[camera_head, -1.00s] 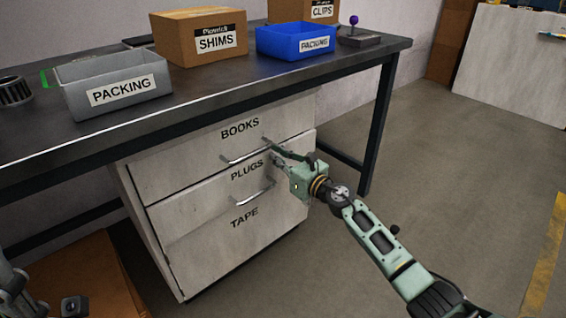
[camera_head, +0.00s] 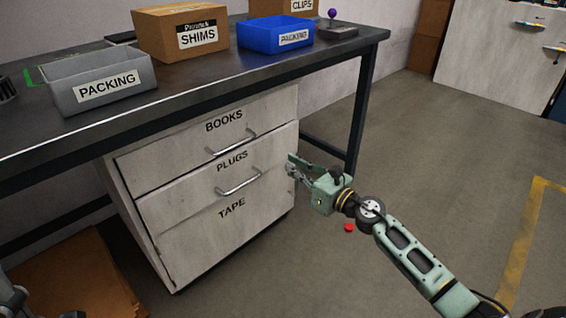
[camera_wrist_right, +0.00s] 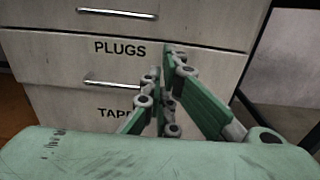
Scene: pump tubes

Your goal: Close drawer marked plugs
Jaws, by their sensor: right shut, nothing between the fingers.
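The drawer marked PLUGS (camera_head: 190,197) is the middle one in a pale cabinet under the bench, with a metal bar handle (camera_head: 240,181) below its label. Its front looks close to flush with its neighbours; I cannot tell whether a small gap remains. It also shows in the right wrist view (camera_wrist_right: 70,60). My right gripper (camera_head: 290,166) is shut and empty, just right of the drawer's right edge in the head view and apart from the handle. In the wrist view its fingers (camera_wrist_right: 163,78) meet in front of the drawers. Part of my left gripper (camera_head: 14,298) shows at the lower left, cut off.
The BOOKS drawer (camera_head: 150,165) is above and the TAPE drawer (camera_head: 190,245) below. The bench (camera_head: 215,80) holds a grey bin (camera_head: 107,85), a blue bin (camera_head: 272,40) and boxes. A bench leg (camera_head: 362,110) stands behind my right gripper. A small red object (camera_head: 349,228) lies on open floor.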

